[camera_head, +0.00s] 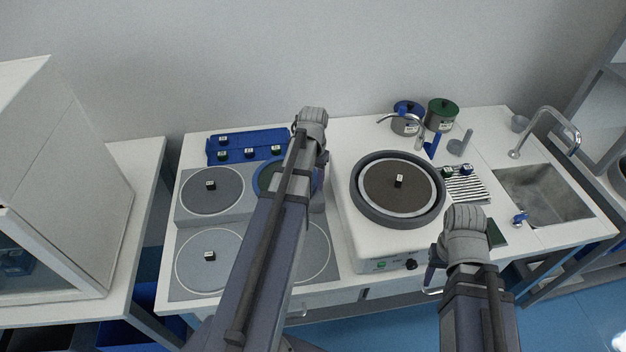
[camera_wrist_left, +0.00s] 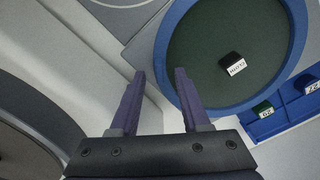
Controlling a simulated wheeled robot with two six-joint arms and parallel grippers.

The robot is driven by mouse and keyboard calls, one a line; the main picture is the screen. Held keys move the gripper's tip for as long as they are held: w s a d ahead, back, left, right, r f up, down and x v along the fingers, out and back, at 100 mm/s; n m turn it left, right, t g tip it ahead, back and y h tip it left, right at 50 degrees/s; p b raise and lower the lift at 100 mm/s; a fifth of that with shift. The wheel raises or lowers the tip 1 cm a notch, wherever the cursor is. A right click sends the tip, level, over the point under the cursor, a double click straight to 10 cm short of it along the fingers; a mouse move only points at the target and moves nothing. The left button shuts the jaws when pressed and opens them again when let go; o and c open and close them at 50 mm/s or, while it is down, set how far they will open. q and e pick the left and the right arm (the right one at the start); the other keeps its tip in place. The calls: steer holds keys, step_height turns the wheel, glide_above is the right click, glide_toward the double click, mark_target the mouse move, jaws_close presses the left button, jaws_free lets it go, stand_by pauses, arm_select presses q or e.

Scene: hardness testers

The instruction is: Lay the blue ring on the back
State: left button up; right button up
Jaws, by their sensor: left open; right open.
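The blue ring (camera_wrist_left: 161,45) lies around a dark green disc (camera_wrist_left: 205,50) in the left wrist view, with a small labelled block (camera_wrist_left: 232,64) on the disc inside it. In the head view the ring (camera_head: 257,178) shows only in part, at the back right of the four-disc plate, behind my left arm. My left gripper (camera_wrist_left: 160,74) is open and empty. Its fingertips are beside the ring's rim, one overlapping the rim in the picture; contact cannot be told. My right gripper (camera_head: 436,277) is open, low in front of the bench, mostly hidden by its arm.
A blue rack (camera_head: 235,137) with several small blocks stands behind the plate. A round machine (camera_head: 360,232) with a dark disc stands right of it. Further right are a slotted rack (camera_head: 468,190), a sink (camera_head: 545,192), and two lidded pots, blue (camera_head: 405,122) and green (camera_head: 441,118).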

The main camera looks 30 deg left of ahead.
arm_select(q)
steer(key=shift+r, duration=0.1)
arm_select(e)
steer(key=shift+r, duration=0.1)
arm_select(q)
step_height(320, 180, up, 8)
steer(key=p, duration=0.8)
steer(key=shift+f, duration=0.2)
arm_select(e)
step_height(320, 180, up, 8)
steer(key=shift+f, duration=0.2)
arm_select(q)
steer(key=shift+s+f, duration=0.1)
arm_select(e)
steer(key=shift+s, duration=0.1)
